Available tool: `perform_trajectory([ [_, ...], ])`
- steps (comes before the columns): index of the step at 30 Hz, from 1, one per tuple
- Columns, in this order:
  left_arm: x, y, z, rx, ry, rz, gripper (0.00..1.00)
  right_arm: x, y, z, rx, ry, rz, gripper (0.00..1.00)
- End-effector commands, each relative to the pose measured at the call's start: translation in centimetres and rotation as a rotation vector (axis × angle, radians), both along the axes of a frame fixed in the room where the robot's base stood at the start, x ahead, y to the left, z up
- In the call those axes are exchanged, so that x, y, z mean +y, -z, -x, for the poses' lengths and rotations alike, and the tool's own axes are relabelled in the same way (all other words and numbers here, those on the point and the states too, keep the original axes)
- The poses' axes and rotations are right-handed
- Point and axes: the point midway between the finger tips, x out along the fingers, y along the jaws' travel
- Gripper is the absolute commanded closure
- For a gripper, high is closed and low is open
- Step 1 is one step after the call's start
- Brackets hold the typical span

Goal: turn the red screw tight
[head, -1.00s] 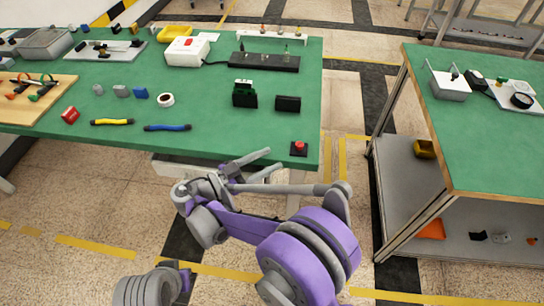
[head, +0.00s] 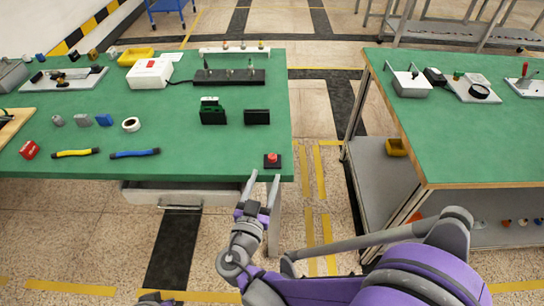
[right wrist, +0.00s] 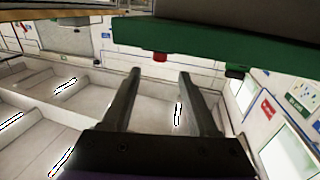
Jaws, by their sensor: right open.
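An upright red piece (head: 524,70) stands on a pale plate at the far right of the right-hand table in the head view; it looks like the red screw, but is too small to be sure. A red knob on a black base (head: 273,160) sits at the near right corner of the left table. My right gripper (head: 263,176) is open and empty, just in front of that corner, its fingers toward the knob. The right wrist view shows the open fingers (right wrist: 158,75) and the red knob (right wrist: 160,57) beyond them.
The left table (head: 215,165) holds a blue-handled tool (head: 134,153), black blocks (head: 257,117) and a white box (head: 150,72). The right table (head: 440,145) carries a grey box (head: 410,85) and a plate with a black ring (head: 479,91). A floor gap separates the tables.

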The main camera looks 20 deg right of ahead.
Motion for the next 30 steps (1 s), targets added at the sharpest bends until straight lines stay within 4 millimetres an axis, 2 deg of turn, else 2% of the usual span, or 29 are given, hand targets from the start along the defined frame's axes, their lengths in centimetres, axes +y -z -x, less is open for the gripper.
perform_trajectory([
  [6, 0.0, 0.5, 0.0, 0.002, 0.000, 0.000, 1.00, -2.3, 0.1, -3.8, 0.000, 0.006, 0.001, 0.40],
  [12, 0.0, 0.8, -0.1, 0.003, 0.000, 0.000, 1.00, -3.7, 0.1, -6.4, 0.000, 0.005, 0.000, 0.40],
  [18, 0.0, 0.9, -0.1, 0.003, 0.000, 0.000, 1.00, -4.3, 0.0, -7.5, 0.000, 0.003, 0.000, 0.40],
  [26, 0.0, 0.9, -0.1, 0.003, 0.000, 0.000, 1.00, -4.4, 0.0, -7.6, 0.000, 0.003, 0.000, 0.40],
  [30, 0.0, 0.9, -0.1, 0.003, 0.000, 0.000, 1.00, -4.3, 0.0, -7.6, 0.000, 0.003, 0.000, 0.65],
])
